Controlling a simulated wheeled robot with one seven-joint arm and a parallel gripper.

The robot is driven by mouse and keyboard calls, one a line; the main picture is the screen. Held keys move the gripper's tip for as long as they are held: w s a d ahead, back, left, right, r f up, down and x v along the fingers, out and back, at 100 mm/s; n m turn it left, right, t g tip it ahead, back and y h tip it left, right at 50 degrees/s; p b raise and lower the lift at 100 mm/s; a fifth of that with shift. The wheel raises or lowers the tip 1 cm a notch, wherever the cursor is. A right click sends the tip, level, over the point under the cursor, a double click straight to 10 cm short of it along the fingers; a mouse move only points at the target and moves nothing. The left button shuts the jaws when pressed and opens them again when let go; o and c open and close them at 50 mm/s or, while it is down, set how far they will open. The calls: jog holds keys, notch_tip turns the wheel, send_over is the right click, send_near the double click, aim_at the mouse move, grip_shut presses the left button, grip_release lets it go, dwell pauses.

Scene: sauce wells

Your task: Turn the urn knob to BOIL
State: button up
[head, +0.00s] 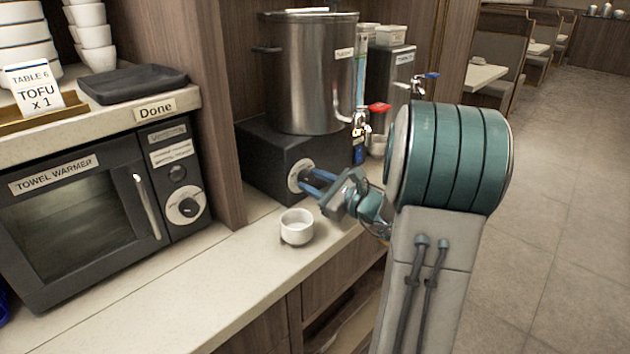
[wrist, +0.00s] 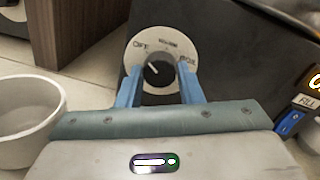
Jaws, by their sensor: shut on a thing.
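The urn is a tall steel pot (head: 312,75) on a dark base (head: 265,155). The base's front carries a round white dial with a dark knob (head: 302,177). In the wrist view the dial (wrist: 161,49) shows labels that seem to read OFF at left, WARM at top and BOIL at right. The knob (wrist: 159,72) is black, and its white pointer line slants to the upper left, nearer the left label. My gripper (head: 308,184) reaches the dial, its blue fingers on both sides of the knob, shut on it. The fingers also show in the wrist view (wrist: 160,82).
A white cup (head: 297,227) stands on the counter just in front of the urn base, and it shows at left in the wrist view. A red-handled tap (head: 367,118) hangs right of the pot. A towel warmer (head: 90,205) stands at left.

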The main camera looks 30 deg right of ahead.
jog(key=m+p, duration=0.4)
jog(key=m, duration=0.2)
jog(key=shift+r, duration=0.15)
jog(key=m+p, duration=0.6)
jog(key=shift+m+t+p, duration=0.3)
jog(key=shift+t+p, duration=0.05)
jog(key=shift+t, duration=0.05)
jog(key=m+h+p, duration=0.1)
jog(key=m+p, duration=0.5)
jog(key=p, duration=0.1)
jog(key=shift+m, duration=0.4)
jog(key=m+p, duration=0.3)
jog(key=shift+p, duration=0.35)
jog(key=shift+a+m+p, duration=0.1)
jog(key=shift+m+p, duration=0.7)
jog(key=shift+m, duration=0.1)
jog(key=shift+f, duration=0.2)
jog(key=o, duration=1)
